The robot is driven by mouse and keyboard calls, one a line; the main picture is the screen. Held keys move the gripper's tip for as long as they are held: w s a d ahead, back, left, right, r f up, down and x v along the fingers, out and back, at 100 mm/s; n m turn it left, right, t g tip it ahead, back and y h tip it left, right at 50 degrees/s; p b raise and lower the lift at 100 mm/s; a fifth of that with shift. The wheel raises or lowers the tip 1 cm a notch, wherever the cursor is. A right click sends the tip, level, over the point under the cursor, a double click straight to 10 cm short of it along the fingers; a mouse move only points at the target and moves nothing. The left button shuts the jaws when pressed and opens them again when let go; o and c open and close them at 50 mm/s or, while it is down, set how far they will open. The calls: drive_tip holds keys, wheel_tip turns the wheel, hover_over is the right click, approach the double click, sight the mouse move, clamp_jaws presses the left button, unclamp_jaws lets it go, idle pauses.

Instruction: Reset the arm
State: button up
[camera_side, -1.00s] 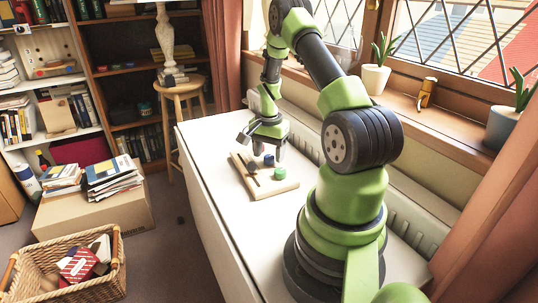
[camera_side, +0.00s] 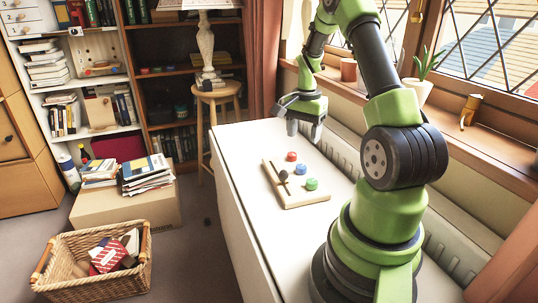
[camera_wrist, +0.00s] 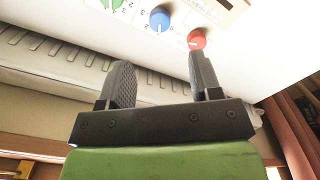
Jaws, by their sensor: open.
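My gripper (camera_side: 304,131) is open and empty, fingers down, above the white table (camera_side: 240,155) just behind a pale wooden board (camera_side: 309,198). The board lies flat with a red knob (camera_side: 291,156), a blue knob (camera_side: 301,169), a green knob (camera_side: 312,184) and a dark ball-topped lever (camera_side: 284,175). In the wrist view, my open fingers (camera_wrist: 158,68) show in front of the red knob (camera_wrist: 197,39) and blue knob (camera_wrist: 160,18), with nothing between them. One fingertip overlaps the red knob's edge in the picture; contact cannot be told. The green knob (camera_wrist: 112,4) is cut off at the top.
A window sill (camera_side: 450,125) with a potted plant (camera_side: 420,88) and an orange figure (camera_side: 470,110) runs along the table's right side, above a radiator. A stool with a lamp (camera_side: 207,55) stands beyond the table. The table left of the board is bare.

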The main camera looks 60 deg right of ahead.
drive_tip(key=w+a+r+n+t, duration=0.2)
drive_tip(key=a+r+n, duration=0.2)
drive_tip(key=a+r, duration=0.35)
drive_tip(key=w+a+r+n+t, duration=0.2)
drive_tip(key=a+r+n, duration=0.1)
drive_tip(key=a+r, duration=0.5)
drive_tip(key=s+a+r+n+t+y, duration=0.1)
drive_tip(key=s+a+n, duration=0.3)
drive_tip(key=a, duration=0.3)
drive_tip(key=s+a+r+n+t+y, duration=0.1)
drive_tip(key=s+a+r+n+t, duration=0.1)
drive_tip(key=s+a+n, duration=0.2)
drive_tip(key=s+a, duration=0.2)
drive_tip(key=a, duration=0.1)
drive_tip(key=shift+a+n, duration=0.2)
drive_tip(key=shift+n, duration=0.2)
drive_tip(key=shift+r, duration=0.1)
